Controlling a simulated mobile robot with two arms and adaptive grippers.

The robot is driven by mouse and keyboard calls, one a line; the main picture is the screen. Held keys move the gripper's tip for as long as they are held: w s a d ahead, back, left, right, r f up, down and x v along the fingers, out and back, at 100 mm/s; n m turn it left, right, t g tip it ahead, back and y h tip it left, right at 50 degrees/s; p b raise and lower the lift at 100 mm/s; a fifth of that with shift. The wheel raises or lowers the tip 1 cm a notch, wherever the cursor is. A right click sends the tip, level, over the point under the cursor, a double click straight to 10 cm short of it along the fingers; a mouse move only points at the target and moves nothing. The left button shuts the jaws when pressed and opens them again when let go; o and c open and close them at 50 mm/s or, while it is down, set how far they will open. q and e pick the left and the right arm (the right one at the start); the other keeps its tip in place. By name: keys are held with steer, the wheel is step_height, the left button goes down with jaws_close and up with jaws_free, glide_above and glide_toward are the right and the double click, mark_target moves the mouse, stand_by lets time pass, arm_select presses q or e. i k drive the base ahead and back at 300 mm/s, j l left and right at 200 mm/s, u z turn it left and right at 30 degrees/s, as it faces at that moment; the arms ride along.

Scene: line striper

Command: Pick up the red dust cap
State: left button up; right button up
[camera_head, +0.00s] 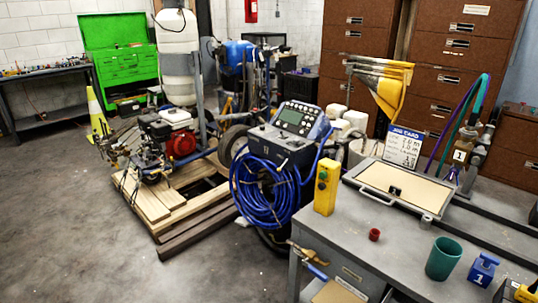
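The red dust cap (374,234) is a small, dark red, round piece. It stands alone on the grey workbench top (400,248), left of a teal cup (444,258) and in front of a framed tan panel (405,187). Bare bench surrounds it and nothing touches it. Neither of my grippers shows in the head view.
A yellow box with buttons (326,187) stands on the bench's left edge. A blue block marked 1 (483,268) sits right of the cup. A job card (403,147) stands behind the panel. The striping machine with a blue hose (265,188) stands left of the bench.

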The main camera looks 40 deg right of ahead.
mark_target(374, 233)
steer(key=i, duration=2)
steer(key=i+z, duration=0.3)
steer(key=z, duration=0.15)
steer(key=i+j+z, duration=0.15)
steer(key=z, duration=0.3)
steer(key=i+j+z, duration=0.25)
steer(key=z, duration=0.2)
steer(key=i+z, duration=0.1)
steer(key=z, duration=2.1)
